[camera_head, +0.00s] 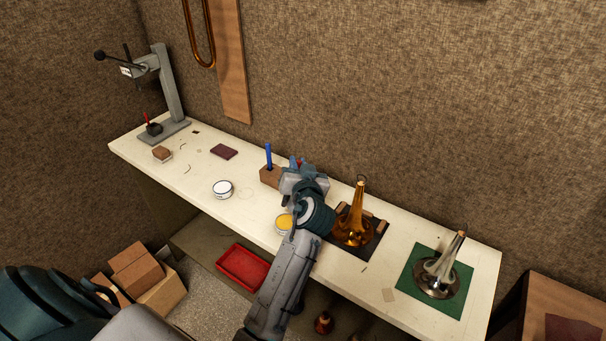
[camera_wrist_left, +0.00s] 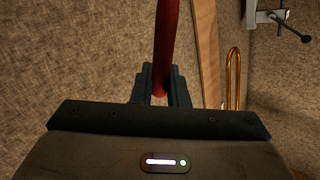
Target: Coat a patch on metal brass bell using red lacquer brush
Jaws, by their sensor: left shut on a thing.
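My left gripper (camera_head: 297,168) is above the wooden holder block (camera_head: 268,176) at the back of the bench. It is shut on the red brush (camera_wrist_left: 166,45); the red handle stands up between the fingers in the left wrist view. The brush's bristles are hidden. A blue-handled brush (camera_head: 268,154) stands in the block, just left of the gripper. The golden brass bell (camera_head: 354,225) stands flared end down on a dark mat (camera_head: 370,249), to the right of the gripper. A silvery bell (camera_head: 441,271) stands on a green mat (camera_head: 417,285) farther right. My right gripper is not in view.
An open tin of yellow stuff (camera_head: 284,222) is beside my left forearm, and a white tin (camera_head: 222,188) is farther left. Wooden pieces lie by the brass bell. A grey press stand (camera_head: 170,85) is at the far left. The bench's middle left is mostly clear.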

